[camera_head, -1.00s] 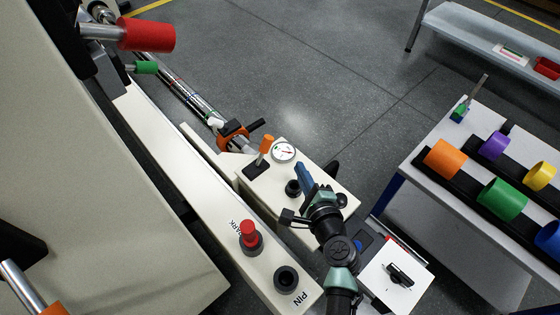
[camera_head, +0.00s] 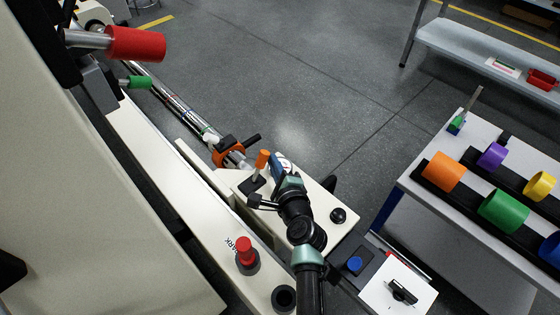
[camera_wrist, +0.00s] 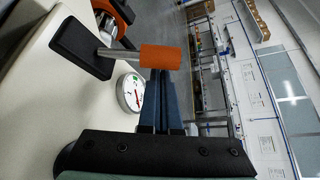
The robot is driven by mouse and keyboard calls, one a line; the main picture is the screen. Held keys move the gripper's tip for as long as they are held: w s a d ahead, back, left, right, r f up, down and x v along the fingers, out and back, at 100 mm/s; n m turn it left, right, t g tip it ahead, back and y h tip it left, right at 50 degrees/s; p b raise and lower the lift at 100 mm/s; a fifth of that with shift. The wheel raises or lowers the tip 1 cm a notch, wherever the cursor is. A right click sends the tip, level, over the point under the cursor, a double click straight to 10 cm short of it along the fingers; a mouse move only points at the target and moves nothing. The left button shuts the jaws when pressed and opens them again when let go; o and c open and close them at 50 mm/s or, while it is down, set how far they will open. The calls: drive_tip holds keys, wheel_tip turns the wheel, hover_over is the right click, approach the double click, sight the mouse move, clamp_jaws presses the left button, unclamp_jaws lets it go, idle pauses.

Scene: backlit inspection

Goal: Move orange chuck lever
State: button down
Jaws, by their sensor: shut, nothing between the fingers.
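The orange chuck lever (camera_head: 262,160) stands up from a black slotted plate on the cream machine housing. In the wrist view its orange grip (camera_wrist: 161,57) on a metal rod lies just ahead of the fingertips, across their line. My gripper (camera_head: 277,160) has blue fingers and is close beside the lever's right side in the head view. In the wrist view the blue fingers (camera_wrist: 160,88) are together and empty. I cannot tell whether the fingertips touch the grip.
A round dial gauge (camera_wrist: 132,93) sits beside the lever, partly hidden by my gripper in the head view. A red-topped pin (camera_head: 245,251) stands in a near socket, and an empty black socket (camera_head: 284,298) is beside it. A table with coloured rings (camera_head: 503,211) stands at right.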

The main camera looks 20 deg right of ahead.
sight(259, 159)
drive_tip(key=shift+s+a+r+n+t+b, duration=0.1)
drive_tip(key=shift+a+r+n+t+b, duration=0.15)
drive_tip(key=shift+a+n+b, duration=0.4)
idle(0.3)
drive_tip(key=shift+d+h+b, duration=0.15)
drive_tip(key=shift+h+b, duration=0.15)
drive_tip(key=shift+b, duration=0.05)
drive_tip(key=n+b, duration=0.1)
drive_tip(key=a+t+b, duration=0.1)
drive_tip(key=b, duration=0.1)
drive_tip(key=shift+s+a+r+n+t+h+b, duration=0.1)
drive_tip(key=shift+s+a+n+t+h+b, duration=0.15)
drive_tip(key=shift+s+n+h+b, duration=0.1)
drive_tip(key=shift+s+a+r+n+t+b, duration=0.2)
drive_tip(key=shift+a+r+n+t+b, duration=0.3)
drive_tip(key=shift+n+b, duration=0.55)
drive_tip(key=shift+s+a+r, duration=0.1)
drive_tip(key=shift+s+a, duration=0.05)
drive_tip(key=shift+a, duration=0.3)
drive_tip(key=shift+a+r, duration=0.1)
drive_tip(key=shift+a, duration=0.1)
